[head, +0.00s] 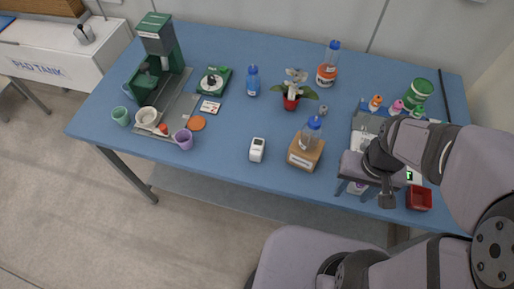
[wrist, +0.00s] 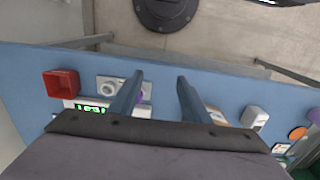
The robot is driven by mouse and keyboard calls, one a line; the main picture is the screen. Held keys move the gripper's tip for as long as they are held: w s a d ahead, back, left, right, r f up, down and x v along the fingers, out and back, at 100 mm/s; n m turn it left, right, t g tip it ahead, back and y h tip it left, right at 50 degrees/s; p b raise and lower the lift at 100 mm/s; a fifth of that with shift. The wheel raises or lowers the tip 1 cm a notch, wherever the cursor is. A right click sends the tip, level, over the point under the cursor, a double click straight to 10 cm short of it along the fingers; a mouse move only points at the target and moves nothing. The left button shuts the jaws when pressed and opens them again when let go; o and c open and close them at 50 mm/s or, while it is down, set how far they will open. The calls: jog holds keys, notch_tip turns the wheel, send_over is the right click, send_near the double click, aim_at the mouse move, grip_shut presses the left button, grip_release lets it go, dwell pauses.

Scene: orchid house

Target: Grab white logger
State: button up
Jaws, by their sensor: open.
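My gripper (head: 364,196) is at the right front of the table, well to the right of the logger. In the wrist view, my gripper (wrist: 156,78) has its two fingers spread, with no object held between them. My arm hides part of the table's right side.
A red tray (head: 419,198) is right of my gripper. A purple cup (head: 184,139) and orange disc (head: 197,123) lie left of the logger. The table around the logger is clear.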

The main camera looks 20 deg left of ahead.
jog(key=shift+o, duration=0.9)
